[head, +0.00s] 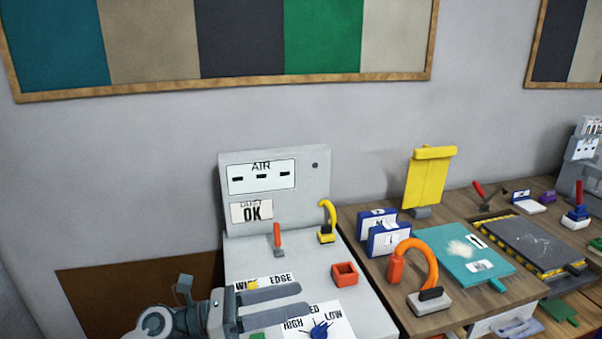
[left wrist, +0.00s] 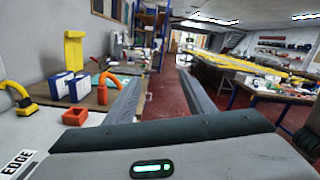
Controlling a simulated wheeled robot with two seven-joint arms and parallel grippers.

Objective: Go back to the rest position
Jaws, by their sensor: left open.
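My left gripper (head: 273,307) comes in from the lower left in the head view. Its two grey fingers are apart and nothing is between them. It is over the front of the grey machine panel (head: 298,260), by the labels reading "EDGE", "HIGH" and "LOW". In the left wrist view its fingers (left wrist: 160,98) point out past the panel, spread apart and empty. My right gripper is in neither view.
The panel carries a red-handled lever (head: 277,238), a yellow hooked handle (head: 327,220), a red square box (head: 344,274) and a blue knob (head: 319,330). To the right, a wooden bench (head: 385,265) holds an orange hose (head: 420,250) and a teal board (head: 462,253).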

